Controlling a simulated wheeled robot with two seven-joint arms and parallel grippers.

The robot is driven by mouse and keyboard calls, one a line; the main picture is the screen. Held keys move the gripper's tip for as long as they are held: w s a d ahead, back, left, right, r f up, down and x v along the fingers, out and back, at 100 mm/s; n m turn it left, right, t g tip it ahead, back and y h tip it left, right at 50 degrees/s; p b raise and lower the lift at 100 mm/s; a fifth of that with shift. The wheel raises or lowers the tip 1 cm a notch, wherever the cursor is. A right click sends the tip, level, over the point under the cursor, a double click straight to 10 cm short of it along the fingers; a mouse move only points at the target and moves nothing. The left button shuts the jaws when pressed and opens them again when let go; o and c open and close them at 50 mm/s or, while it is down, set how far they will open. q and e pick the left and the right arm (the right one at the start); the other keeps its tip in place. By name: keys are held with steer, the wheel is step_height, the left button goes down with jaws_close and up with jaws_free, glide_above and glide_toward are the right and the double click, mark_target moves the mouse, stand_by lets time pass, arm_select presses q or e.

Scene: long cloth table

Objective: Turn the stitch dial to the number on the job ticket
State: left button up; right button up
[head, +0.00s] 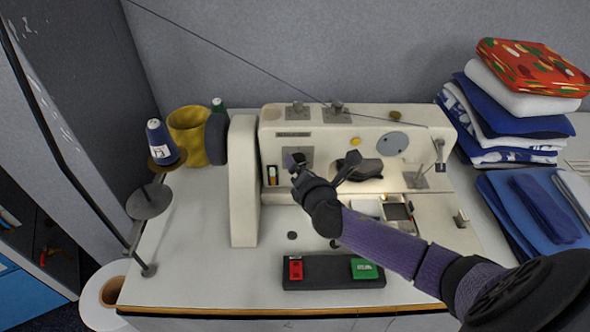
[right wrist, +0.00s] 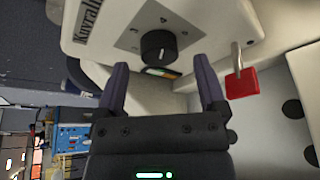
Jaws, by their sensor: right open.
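The cream sewing machine (head: 345,140) stands on the white table. Its stitch dial (right wrist: 158,47) is a round black knob with a pale mark, on a grey plate in the right wrist view. The plate (head: 290,152) also shows in the head view, partly covered by my right gripper (head: 297,166). In the right wrist view my right gripper (right wrist: 162,90) is open, its two fingers apart and empty, with the dial ahead between them. No gap-free contact is visible. I cannot make out a job ticket or read its number. My left gripper is out of view.
A black block (head: 333,284) with red and green pieces lies in front of the machine. A blue thread cone (head: 160,141) and yellow pot (head: 187,135) stand left. Folded cloths (head: 515,105) are stacked right. A red piece (right wrist: 241,83) shows near the dial in the wrist view.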

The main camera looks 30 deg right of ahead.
steer(key=shift+x, duration=0.9)
steer(key=shift+w, duration=0.1)
jaws_close()
arm_select(q)
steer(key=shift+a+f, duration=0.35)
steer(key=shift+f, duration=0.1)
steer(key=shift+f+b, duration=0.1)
steer(key=shift+b, duration=0.25)
arm_select(e)
steer(key=shift+f, duration=0.1)
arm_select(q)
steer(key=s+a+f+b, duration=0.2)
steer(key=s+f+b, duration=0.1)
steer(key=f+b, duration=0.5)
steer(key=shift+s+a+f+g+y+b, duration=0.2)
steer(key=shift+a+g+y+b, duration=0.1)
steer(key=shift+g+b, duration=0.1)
arm_select(e)
steer(key=m+t, duration=0.1)
steer(key=m, duration=0.2)
steer(key=m+t, duration=0.1)
steer(key=m, duration=0.2)
steer(key=m+t, duration=0.2)
steer(key=m, duration=0.2)
steer(key=shift+d+f+y, duration=0.1)
steer(key=shift+f+y, duration=0.2)
steer(key=shift+y, duration=0.1)
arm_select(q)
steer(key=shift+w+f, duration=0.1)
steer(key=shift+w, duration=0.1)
